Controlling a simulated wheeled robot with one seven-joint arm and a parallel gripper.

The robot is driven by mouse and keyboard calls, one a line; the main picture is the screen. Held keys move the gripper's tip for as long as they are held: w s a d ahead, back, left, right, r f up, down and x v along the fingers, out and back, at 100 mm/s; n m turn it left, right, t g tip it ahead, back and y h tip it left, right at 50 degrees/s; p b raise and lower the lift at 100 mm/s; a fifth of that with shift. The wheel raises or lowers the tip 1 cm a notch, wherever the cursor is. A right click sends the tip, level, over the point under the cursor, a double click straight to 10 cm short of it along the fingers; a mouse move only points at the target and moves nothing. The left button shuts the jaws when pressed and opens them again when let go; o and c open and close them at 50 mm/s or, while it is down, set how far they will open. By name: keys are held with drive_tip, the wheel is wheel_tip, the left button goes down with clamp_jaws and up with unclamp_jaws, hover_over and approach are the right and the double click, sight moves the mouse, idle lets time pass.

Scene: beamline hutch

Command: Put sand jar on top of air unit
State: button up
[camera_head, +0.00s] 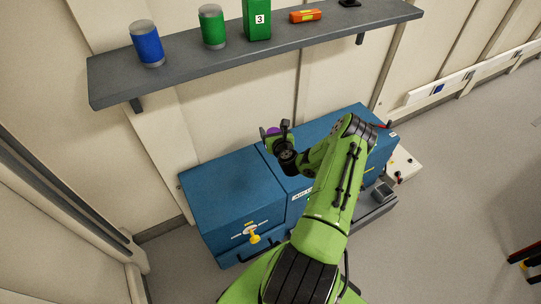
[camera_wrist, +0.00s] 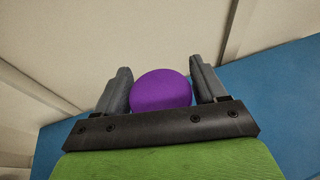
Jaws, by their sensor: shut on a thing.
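My gripper (camera_head: 278,129) is shut on a purple rounded thing, which I take to be the sand jar (camera_wrist: 161,91). In the wrist view it sits between the two dark fingers; its lower part is hidden by the gripper body. In the head view only a sliver of purple shows beside the fingers. The long blue cabinet, apparently the air unit (camera_head: 232,187), stands against the wall, with a white label on its front that I can only partly read. My gripper is over the cabinet's rear middle part; I cannot tell whether the jar touches its top.
A grey wall shelf (camera_head: 115,88) above holds a blue can (camera_head: 148,45), a green can (camera_head: 212,28), a green box (camera_head: 257,20) and an orange item (camera_head: 305,16). The cabinet's left top is clear. A yellow handle (camera_head: 254,237) sticks out at the front. Open floor lies right.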

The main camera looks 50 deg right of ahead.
wheel_tip(320, 180, down, 10)
drive_tip(key=b, duration=0.4)
drive_tip(key=shift+w+a, duration=0.1)
drive_tip(key=shift+f, duration=0.15)
drive_tip(key=o, duration=1.3)
